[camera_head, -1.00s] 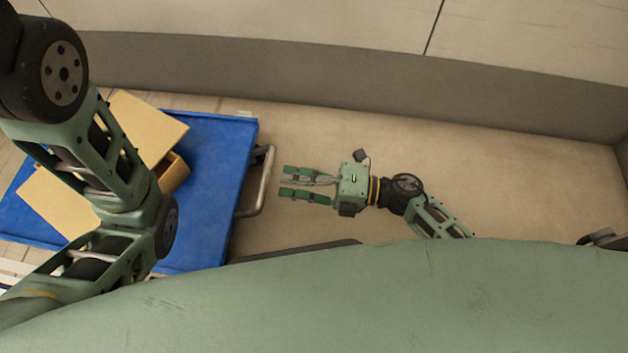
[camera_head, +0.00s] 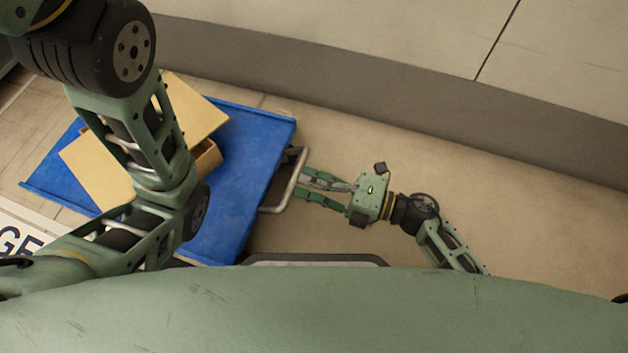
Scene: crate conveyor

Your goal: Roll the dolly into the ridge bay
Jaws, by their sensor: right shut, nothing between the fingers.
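The blue dolly (camera_head: 262,130) is at the left of the head view, partly hidden behind my left arm. It carries an open cardboard box (camera_head: 205,160) with its flaps spread. The dolly's metal handle (camera_head: 287,185) sticks out from its right side. My right gripper (camera_head: 302,188) reaches in from the right, with its fingertips at or just beside the handle. It is shut with nothing held; I cannot tell whether it touches the bar. My left arm crosses the dolly and box, and its gripper is out of view.
A white floor marking with dark letters "GE" (camera_head: 20,241) is at the left edge. A grey wall base (camera_head: 400,95) runs along the back. The tan floor (camera_head: 530,220) right of my right arm is clear.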

